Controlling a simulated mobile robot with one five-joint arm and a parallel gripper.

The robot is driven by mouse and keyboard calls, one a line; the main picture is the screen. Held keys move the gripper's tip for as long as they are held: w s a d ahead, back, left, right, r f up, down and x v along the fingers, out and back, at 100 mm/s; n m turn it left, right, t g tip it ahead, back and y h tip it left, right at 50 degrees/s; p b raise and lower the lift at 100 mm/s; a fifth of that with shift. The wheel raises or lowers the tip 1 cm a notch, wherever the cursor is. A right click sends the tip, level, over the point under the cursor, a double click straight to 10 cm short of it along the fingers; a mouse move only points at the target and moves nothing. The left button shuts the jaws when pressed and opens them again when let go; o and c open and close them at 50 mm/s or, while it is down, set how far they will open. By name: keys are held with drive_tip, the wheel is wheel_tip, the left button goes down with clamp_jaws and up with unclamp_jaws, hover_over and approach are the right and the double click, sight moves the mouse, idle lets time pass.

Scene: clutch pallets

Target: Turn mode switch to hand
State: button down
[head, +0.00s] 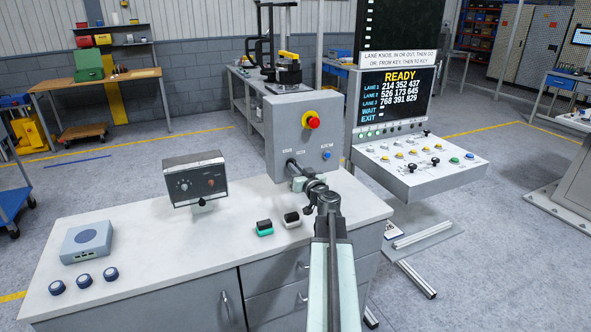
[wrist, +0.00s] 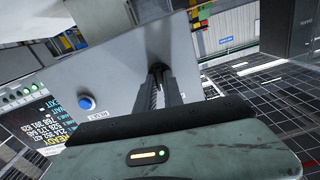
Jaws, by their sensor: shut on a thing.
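A grey control box (head: 295,125) stands at the back right of the bench, with a red stop button on a yellow collar (head: 312,121) and a blue button (head: 327,155). The box face fills the upper middle of the wrist view (wrist: 120,65). My gripper (head: 291,163) reaches to the lower left of that face. In the wrist view its fingers (wrist: 158,75) are closed around a small dark knob (wrist: 158,67), which appears to be the mode switch. The fingers hide most of it, and its pointer and position marks cannot be read.
A console with a lit screen (head: 400,100) stands at right.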

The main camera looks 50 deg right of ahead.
drive_tip(key=m, duration=1)
drive_tip(key=shift+d+m, duration=0.1)
drive_tip(key=shift+m, duration=0.3)
idle(0.3)
drive_tip(key=c, duration=1.5)
unclamp_jaws()
drive_tip(key=shift+s, duration=0.1)
drive_tip(key=shift+o, duration=0.2)
drive_tip(key=v, duration=0.7)
drive_tip(key=shift+s, duration=0.3)
